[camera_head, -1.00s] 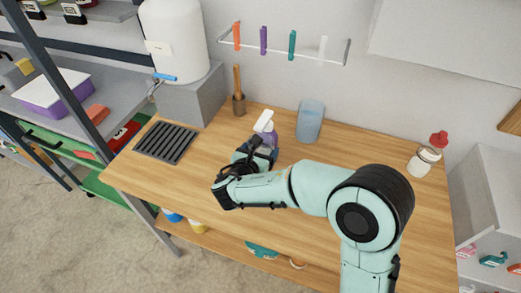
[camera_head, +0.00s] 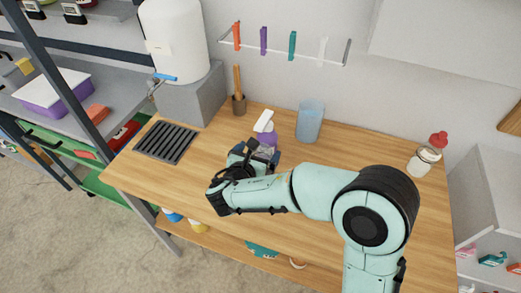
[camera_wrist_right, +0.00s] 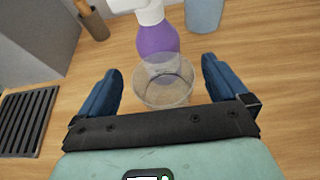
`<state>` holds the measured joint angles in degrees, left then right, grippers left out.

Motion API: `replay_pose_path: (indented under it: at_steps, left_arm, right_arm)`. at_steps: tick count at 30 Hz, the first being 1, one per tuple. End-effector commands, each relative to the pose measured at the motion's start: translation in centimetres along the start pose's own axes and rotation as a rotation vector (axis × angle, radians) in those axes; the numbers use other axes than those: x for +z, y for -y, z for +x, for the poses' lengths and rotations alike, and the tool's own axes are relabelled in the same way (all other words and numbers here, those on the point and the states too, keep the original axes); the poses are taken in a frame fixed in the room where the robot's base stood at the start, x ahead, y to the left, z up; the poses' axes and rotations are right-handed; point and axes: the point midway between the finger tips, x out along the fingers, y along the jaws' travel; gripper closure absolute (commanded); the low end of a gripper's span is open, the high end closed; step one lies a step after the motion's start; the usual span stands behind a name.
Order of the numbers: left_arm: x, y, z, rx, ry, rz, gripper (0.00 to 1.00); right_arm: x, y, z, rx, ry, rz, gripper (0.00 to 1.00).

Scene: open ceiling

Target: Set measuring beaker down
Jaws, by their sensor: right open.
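A clear, see-through measuring beaker (camera_wrist_right: 163,92) stands upright on the wooden table in the right wrist view. It is between the two blue fingers of my right gripper (camera_wrist_right: 165,82), which is open with a gap on both sides of the beaker. In the head view my right gripper (camera_head: 260,154) is low over the table, and its wrist and fingers hide most of the beaker. My left gripper is not in view.
A purple spray bottle (camera_wrist_right: 156,40) stands just behind the beaker. A blue tumbler (camera_head: 310,121), a brush holder (camera_head: 239,105) and a jar (camera_head: 422,162) stand on the wooden table (camera_head: 405,218). A dark drain grate (camera_head: 166,142) lies at left.

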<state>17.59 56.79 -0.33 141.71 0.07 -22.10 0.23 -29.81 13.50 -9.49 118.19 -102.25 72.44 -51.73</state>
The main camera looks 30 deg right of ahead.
Motion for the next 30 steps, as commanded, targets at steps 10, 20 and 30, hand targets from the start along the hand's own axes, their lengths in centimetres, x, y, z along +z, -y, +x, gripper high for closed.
replay_pose_path:
  at_steps: [10, 20, 30]
  left_arm:
    - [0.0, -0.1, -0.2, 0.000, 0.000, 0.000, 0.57]
    - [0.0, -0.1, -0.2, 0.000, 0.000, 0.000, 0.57]
    - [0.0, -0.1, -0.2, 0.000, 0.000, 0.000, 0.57]
  right_arm:
    - [-0.1, 0.0, -7.5, 0.003, 0.000, -0.001, 0.00]
    - [-0.1, 0.0, -9.8, -0.001, 0.000, -0.001, 0.00]
    - [-0.1, 0.0, -9.7, -0.001, 0.000, -0.001, 0.00]
